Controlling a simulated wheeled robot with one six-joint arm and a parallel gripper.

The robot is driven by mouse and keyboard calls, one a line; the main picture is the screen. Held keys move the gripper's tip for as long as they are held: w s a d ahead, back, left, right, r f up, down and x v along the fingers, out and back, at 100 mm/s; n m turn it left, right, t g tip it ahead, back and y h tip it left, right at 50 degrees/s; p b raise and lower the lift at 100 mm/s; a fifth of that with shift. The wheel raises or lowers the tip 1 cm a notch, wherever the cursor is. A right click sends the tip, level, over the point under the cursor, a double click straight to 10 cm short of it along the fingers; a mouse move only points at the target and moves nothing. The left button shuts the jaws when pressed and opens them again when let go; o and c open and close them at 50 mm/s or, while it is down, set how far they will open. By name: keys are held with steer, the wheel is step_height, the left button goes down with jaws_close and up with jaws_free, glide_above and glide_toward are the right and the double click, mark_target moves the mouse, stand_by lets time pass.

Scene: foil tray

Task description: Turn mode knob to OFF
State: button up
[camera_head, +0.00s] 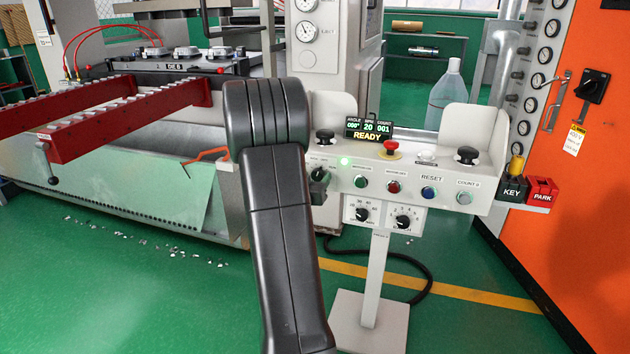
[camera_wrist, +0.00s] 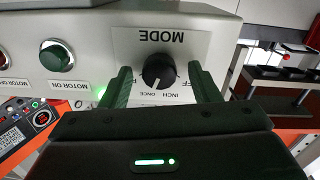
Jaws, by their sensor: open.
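The mode knob (camera_wrist: 158,70) is a round black knob on the light grey control panel (camera_wrist: 205,38), under a MODE label that appears upside down in the wrist view. Its white pointer mark faces the bottom of that view, slightly left, near the labels INCH and ONCE. A partly hidden label ending in FF is to its right. My gripper (camera_wrist: 160,68) is open, with one dark finger on each side of the knob and visible gaps between. In the head view, my dark gripper (camera_head: 319,187) is at the panel's left end, partly behind my arm, and the knob cannot be made out clearly.
A green button (camera_wrist: 57,55) is left of the knob in the wrist view. The head view shows a red mushroom button (camera_head: 391,146), black palm buttons, a READY display (camera_head: 368,129), and KEY and PARK boxes. Red rails (camera_head: 130,125) extend at left.

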steer(key=shift+w, duration=0.2)
steer(key=c, duration=1)
